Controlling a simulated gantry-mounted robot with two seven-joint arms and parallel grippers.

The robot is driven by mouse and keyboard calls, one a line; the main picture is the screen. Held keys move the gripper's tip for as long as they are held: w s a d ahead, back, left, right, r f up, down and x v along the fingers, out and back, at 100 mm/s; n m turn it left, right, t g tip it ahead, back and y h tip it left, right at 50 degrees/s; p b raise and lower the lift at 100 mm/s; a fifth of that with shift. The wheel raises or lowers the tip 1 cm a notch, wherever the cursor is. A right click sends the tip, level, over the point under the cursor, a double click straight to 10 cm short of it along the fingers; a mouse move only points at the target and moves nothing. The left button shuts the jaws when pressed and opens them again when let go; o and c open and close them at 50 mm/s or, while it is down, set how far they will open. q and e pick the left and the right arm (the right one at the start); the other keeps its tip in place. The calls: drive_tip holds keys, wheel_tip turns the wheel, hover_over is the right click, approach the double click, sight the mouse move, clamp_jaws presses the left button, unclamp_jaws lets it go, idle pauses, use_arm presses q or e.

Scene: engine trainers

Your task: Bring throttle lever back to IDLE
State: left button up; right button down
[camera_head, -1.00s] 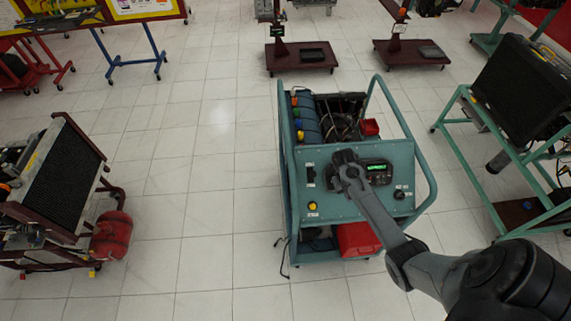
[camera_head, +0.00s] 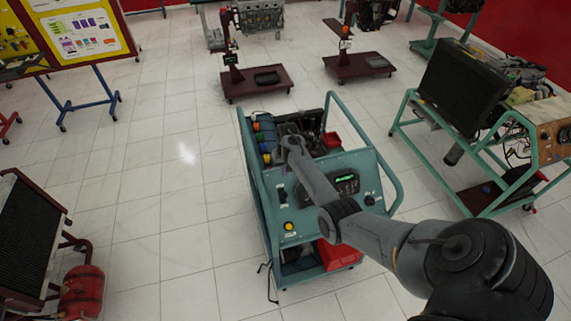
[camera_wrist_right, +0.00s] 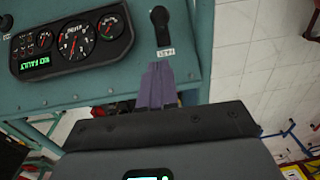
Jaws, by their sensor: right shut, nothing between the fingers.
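The throttle lever (camera_wrist_right: 161,26) is black with a rounded knob and rises from the teal panel (camera_wrist_right: 85,93) in the right wrist view. A small white label (camera_wrist_right: 165,53) sits by its base; its lettering is too small to read surely. In the head view the lever (camera_head: 283,193) shows only as a small dark shape left of the gauges. My right gripper (camera_head: 287,134) is shut and empty, over the far edge of the panel. Its fingertips (camera_wrist_right: 159,72) appear just below the label in the wrist view, apart from the lever. My left gripper is not in view.
The gauge cluster (camera_wrist_right: 72,42) with a green display is beside the lever. A yellow knob (camera_head: 289,226) sits low on the panel. Side rails (camera_head: 386,180) frame the teal engine stand. Another engine stand (camera_head: 470,110) is to the right; the floor (camera_head: 160,220) at left is clear.

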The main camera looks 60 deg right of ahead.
sight(283, 195)
wheel_tip(283, 195, down, 6)
drive_tip(key=s+a+b, duration=0.1)
drive_tip(key=a+b, duration=0.1)
drive_tip(key=b, duration=0.1)
drive_tip(key=shift+s+f, duration=0.15)
drive_tip(key=shift+f, duration=0.1)
drive_tip(key=shift+a, duration=0.1)
